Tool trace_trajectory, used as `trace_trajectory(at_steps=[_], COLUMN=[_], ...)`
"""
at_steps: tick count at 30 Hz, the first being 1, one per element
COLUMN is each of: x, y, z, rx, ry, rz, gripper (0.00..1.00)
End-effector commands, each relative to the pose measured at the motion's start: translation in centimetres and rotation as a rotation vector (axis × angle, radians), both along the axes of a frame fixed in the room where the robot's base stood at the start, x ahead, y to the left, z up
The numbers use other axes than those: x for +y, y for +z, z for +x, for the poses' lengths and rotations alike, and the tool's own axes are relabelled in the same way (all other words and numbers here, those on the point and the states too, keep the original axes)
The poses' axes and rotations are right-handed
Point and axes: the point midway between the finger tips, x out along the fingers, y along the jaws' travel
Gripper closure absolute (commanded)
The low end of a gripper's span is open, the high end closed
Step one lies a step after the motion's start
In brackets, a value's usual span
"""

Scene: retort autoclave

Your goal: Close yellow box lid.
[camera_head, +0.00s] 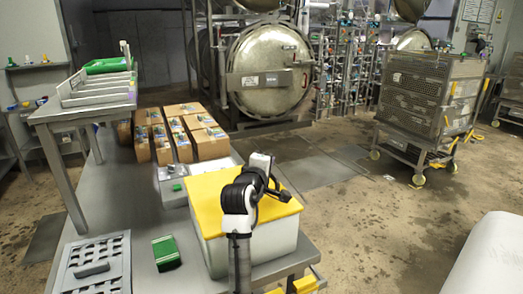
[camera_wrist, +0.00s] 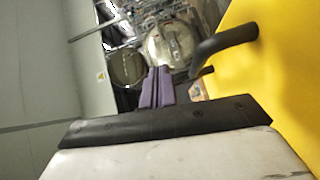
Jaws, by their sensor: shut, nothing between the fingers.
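The yellow lid (camera_head: 207,193) lies over the top of the white box (camera_head: 213,258) on the metal table in the head view. It looks flat there, but my arm covers its middle, and I cannot tell whether it is fully seated. In the wrist view the lid (camera_wrist: 285,75) fills the right side, with a black curved handle (camera_wrist: 225,42) standing out from it. My gripper (camera_wrist: 155,72) shows purple fingers, shut and empty, to the left of the handle. In the head view my arm hides the fingers.
Brown cartons (camera_head: 209,143) stand behind the box. A grey perforated tray (camera_head: 92,265) and a green packet (camera_head: 166,252) lie to the left. A raised side table (camera_head: 75,112) stands at the left. The floor right of the table is largely open before the mesh cart (camera_head: 420,95).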

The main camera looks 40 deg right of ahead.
Motion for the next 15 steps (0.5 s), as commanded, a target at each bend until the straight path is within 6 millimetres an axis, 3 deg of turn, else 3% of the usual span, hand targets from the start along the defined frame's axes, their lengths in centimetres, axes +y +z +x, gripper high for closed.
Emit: trace_trajectory(at_steps=[6,15], x=[-0.5,-0.7], y=[-1.5,-1.9], z=[-0.1,-0.2], rx=[-0.015,-0.022], ry=[0.000,0.000], rz=[0.062,0.079], gripper=[1.00,1.00])
